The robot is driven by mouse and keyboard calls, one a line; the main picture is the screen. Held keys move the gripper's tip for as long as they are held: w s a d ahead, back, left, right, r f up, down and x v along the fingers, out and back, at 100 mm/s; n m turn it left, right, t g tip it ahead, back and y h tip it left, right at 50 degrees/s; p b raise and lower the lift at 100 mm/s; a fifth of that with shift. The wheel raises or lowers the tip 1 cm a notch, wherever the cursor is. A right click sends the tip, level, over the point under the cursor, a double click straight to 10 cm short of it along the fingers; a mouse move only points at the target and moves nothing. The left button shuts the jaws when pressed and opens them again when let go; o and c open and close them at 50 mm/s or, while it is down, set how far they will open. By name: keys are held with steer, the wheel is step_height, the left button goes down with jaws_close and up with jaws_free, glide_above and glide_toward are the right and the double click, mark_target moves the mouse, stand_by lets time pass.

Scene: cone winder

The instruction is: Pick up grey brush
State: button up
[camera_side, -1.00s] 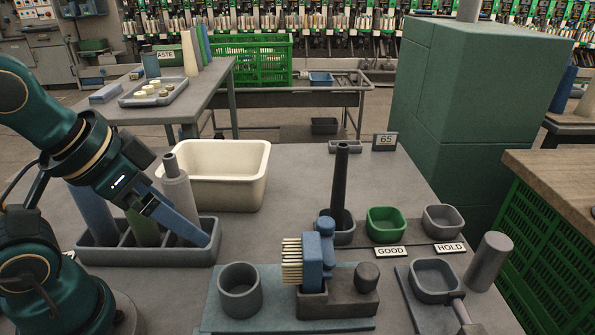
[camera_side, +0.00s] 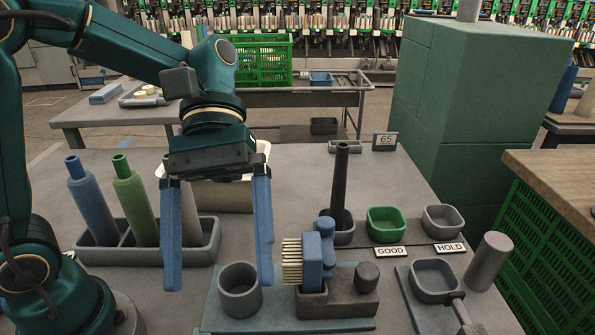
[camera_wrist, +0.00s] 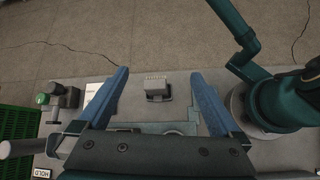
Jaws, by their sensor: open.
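In the wrist view a small grey block with a row of pale bristles, which looks like the grey brush (camera_wrist: 157,92), stands near the table's far edge, between the fingers in the picture. I cannot make it out in the side view. There, a blue brush (camera_side: 312,262) with cream bristles sits in a dark holder (camera_side: 345,300). My gripper (camera_side: 219,280) is open and empty, fingers pointing down, left of the blue brush. Its right finger overlaps the round grey cup (camera_side: 240,303) in the picture. Both fingers also frame the wrist view (camera_wrist: 160,74).
A rack (camera_side: 100,258) with blue, green and grey cones stands at left. A dark upright rod (camera_side: 340,185) rises behind the blue brush. Green (camera_side: 386,222) and grey (camera_side: 442,220) trays stand at right by GOOD and HOLD labels. A cream bin (camera_side: 222,197) is partly hidden behind my gripper.

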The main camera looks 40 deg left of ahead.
steer(key=d+f+g, duration=0.1)
steer(key=f, duration=0.3)
steer(key=d+f+n+g+h, duration=0.1)
steer(key=f, duration=0.3)
steer(key=w+d+f+g+h, duration=0.1)
steer(key=f, duration=0.3)
steer(key=shift+f+n, duration=0.1)
steer(key=shift+n, duration=0.3)
steer(key=shift+x, duration=2.75)
steer(key=shift+s, duration=0.1)
steer(key=c, duration=1.5)
steer(key=shift+o, duration=0.2)
steer(key=shift+r, duration=0.85)
step_height(320, 180, up, 2)
steer(key=shift+r, duration=0.15)
steer(key=s+a+r+v, duration=0.1)
steer(key=s+v, duration=0.1)
steer(key=v, duration=1.1)
steer(key=shift+a+r, duration=0.25)
steer(key=shift+r, duration=0.2)
